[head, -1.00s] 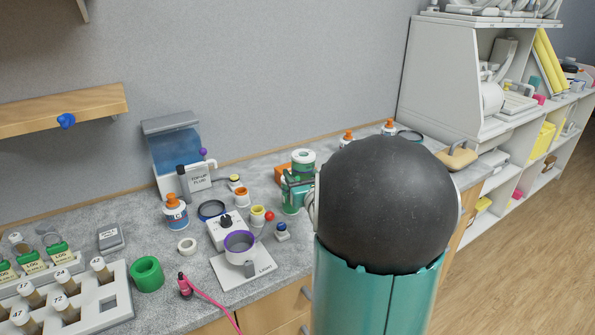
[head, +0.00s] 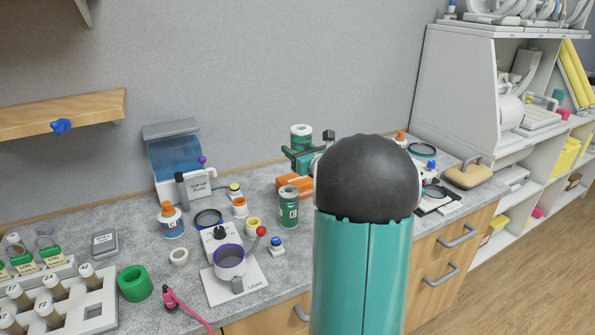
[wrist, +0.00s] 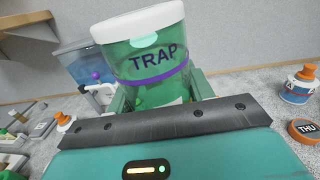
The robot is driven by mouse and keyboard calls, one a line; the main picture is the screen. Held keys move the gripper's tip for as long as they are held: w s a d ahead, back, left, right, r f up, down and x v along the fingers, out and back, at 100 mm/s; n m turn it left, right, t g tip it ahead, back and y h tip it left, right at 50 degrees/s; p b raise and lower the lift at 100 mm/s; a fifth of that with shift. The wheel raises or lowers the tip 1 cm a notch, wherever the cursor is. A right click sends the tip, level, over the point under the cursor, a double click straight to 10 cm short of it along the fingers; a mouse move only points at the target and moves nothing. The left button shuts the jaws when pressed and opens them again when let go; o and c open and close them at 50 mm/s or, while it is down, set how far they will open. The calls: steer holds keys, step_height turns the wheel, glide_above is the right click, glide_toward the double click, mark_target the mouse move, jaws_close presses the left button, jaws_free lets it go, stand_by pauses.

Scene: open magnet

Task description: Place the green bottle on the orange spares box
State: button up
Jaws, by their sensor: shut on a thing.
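My gripper (head: 301,158) is shut on a green bottle (head: 302,133) with a white lid. In the wrist view this bottle (wrist: 150,62) reads "TRAP" and has a purple band; it leans slightly in the picture. In the head view the bottle and gripper appear just above the orange box (head: 295,187) on the counter. The bottle's base is hidden by the gripper, and I cannot tell the gap to the box. A second green container (head: 289,208) stands upright on the counter in front of the box, apart from my gripper.
A blue-filled tank (head: 178,155) is at the back left. My arm hides part of the counter on the right.

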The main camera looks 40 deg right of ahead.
steer(key=w+d+f, duration=0.2)
steer(key=d+f, duration=0.1)
steer(key=f, duration=0.1)
steer(key=w+d+f, duration=0.2)
steer(key=w+f, duration=0.1)
steer(key=f, duration=0.1)
steer(key=w+d+f, duration=0.3)
steer(key=f, duration=0.1)
steer(key=shift+w+d, duration=0.1)
steer(key=shift+d, duration=0.25)
steer(key=shift+f, duration=0.15)
steer(key=o, duration=1.2)
steer(key=shift+f, duration=0.2)
steer(key=shift+r, duration=0.1)
